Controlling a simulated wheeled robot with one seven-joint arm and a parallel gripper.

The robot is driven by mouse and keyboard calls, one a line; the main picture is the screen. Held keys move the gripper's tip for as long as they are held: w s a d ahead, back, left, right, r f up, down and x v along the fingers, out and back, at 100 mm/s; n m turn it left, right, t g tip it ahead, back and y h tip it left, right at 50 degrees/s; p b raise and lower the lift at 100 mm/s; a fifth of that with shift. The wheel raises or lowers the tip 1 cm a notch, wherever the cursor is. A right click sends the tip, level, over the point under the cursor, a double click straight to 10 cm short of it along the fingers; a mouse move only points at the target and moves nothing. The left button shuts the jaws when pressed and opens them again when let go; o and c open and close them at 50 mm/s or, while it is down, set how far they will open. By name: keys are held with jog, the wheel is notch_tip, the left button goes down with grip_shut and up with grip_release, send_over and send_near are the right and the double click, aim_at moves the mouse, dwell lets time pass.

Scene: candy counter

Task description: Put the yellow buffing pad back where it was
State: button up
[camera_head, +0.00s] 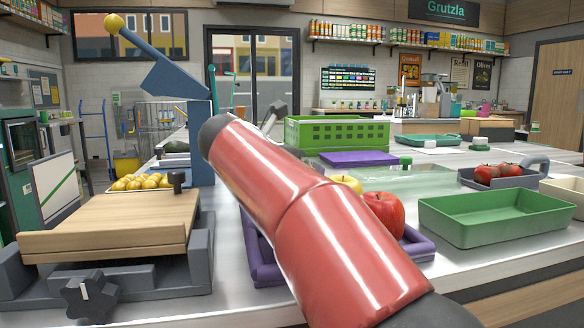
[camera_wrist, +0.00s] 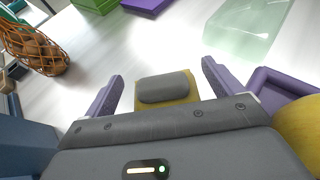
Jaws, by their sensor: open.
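The yellow buffing pad (camera_wrist: 167,88), with a dark grey grip on top, lies on the pale counter in the wrist view. My gripper (camera_wrist: 162,73) is open, its two purple fingers spread either side of the pad. I see gaps between the fingers and the pad, and nothing is held. The near edge of the pad is hidden by the gripper body. In the head view my red arm covers the middle of the counter, and I cannot make out the pad there.
A purple tray (camera_head: 262,272) with apples sits beneath my arm, also at the right in the wrist view (camera_wrist: 262,82). A clear greenish block (camera_wrist: 246,28) stands beyond the pad. An orange net holder (camera_wrist: 62,62) is at left. A green tray (camera_head: 497,222) is at right.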

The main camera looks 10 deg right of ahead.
jog(key=shift+r, duration=0.1)
jog(key=shift+s+a+r, duration=0.1)
jog(key=shift+a+r, duration=0.05)
jog(key=shift+a, duration=0.05)
jog(key=p+v, duration=0.1)
jog(key=v, duration=0.9)
jog(key=shift+s+a+r+p, duration=0.15)
jog(key=shift+s+a+p, duration=0.1)
jog(key=shift+p, duration=0.1)
jog(key=shift+s+a+r, duration=0.15)
jog(key=shift+s+a, duration=0.1)
jog(key=shift+s, duration=0.05)
